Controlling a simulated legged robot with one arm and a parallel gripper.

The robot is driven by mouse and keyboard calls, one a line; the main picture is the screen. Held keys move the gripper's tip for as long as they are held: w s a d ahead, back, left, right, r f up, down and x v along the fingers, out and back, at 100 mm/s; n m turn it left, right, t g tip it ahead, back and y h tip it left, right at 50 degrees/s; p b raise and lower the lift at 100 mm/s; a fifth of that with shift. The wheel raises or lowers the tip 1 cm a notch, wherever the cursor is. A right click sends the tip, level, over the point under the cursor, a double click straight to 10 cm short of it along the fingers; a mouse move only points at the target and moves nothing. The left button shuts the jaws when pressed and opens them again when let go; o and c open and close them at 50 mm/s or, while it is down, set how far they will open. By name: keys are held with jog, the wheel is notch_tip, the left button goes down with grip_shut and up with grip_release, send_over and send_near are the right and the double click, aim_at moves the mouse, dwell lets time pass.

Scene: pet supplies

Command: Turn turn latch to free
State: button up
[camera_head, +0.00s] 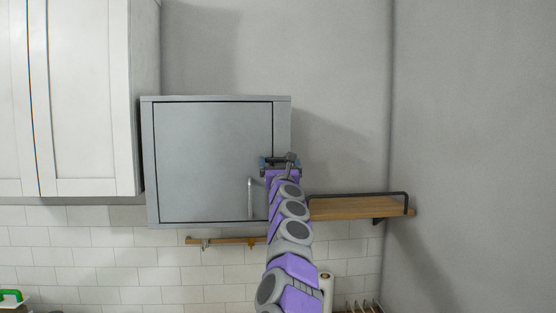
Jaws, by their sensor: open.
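A grey wall cabinet (205,130) with a closed door hangs in the middle of the view. A vertical bar handle (250,196) sits on the door's lower right. My purple and grey arm reaches up from the bottom to the door's right edge. My gripper (280,161) is open there, in front of the door edge. A small grey piece (291,157) at the gripper appears to be the turn latch, near the frame's right side. The gripper covers most of it, so I cannot tell its angle or whether the fingers touch it.
White cupboards (85,95) stand to the left, close to the grey cabinet. A wooden shelf (355,208) with a dark rail is on the right. A wooden hook rail (220,241) is below the cabinet. The wall above is clear.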

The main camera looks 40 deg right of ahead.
jog(key=shift+w+d, duration=0.35)
jog(key=shift+d, duration=0.1)
jog(key=shift+w+a+r, duration=0.1)
jog(key=shift+a, duration=0.45)
jog(key=shift+d, duration=0.25)
jog(key=c, duration=0.6)
jog(key=shift+c, duration=1.2)
